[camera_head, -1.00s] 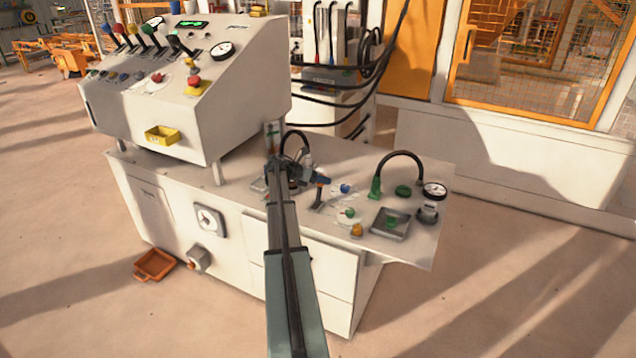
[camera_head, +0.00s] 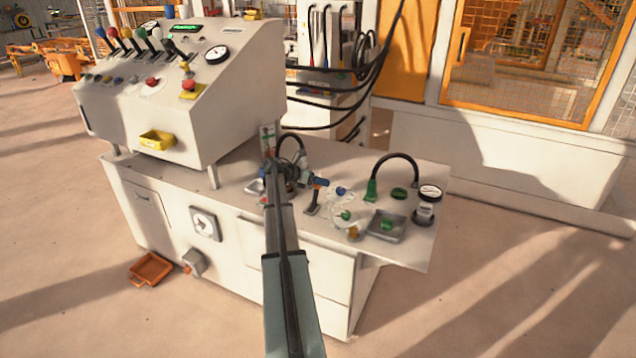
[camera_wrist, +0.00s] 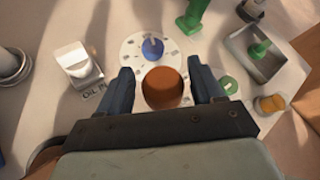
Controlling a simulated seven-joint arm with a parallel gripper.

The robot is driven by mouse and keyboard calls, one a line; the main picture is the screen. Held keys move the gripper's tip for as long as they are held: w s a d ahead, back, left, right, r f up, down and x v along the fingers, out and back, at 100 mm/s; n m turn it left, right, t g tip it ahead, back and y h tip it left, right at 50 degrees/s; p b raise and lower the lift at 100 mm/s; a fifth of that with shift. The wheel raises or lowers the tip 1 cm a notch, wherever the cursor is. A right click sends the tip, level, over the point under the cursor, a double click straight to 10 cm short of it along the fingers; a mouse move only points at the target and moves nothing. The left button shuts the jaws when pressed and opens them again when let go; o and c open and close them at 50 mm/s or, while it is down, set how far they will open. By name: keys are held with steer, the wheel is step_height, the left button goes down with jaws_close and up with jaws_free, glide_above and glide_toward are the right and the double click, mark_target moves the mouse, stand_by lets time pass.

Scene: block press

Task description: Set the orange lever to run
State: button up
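The orange lever shows in the wrist view as a round orange-brown knob (camera_wrist: 162,88) seen from above, close to the camera. My gripper (camera_wrist: 160,86) is open, with one dark blue finger on each side of the knob. Narrow gaps seem to show on both sides, so it does not look clamped. The knob's shaft and the lever's base are hidden beneath it.
A blue knob (camera_wrist: 152,47) on a white dial sits just beyond the lever. A white switch (camera_wrist: 77,66) stands left. A green handle (camera_wrist: 192,15), a grey tray (camera_wrist: 243,42) and a yellow knob (camera_wrist: 270,104) lie right. The sloped console (camera_head: 222,115) rises left of my arm.

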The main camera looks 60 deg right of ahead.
steer(key=shift+a, duration=0.1)
steer(key=v, duration=1.3)
steer(key=shift+w+a+r, duration=0.15)
steer(key=shift+w+a, duration=0.1)
stand_by(0.3)
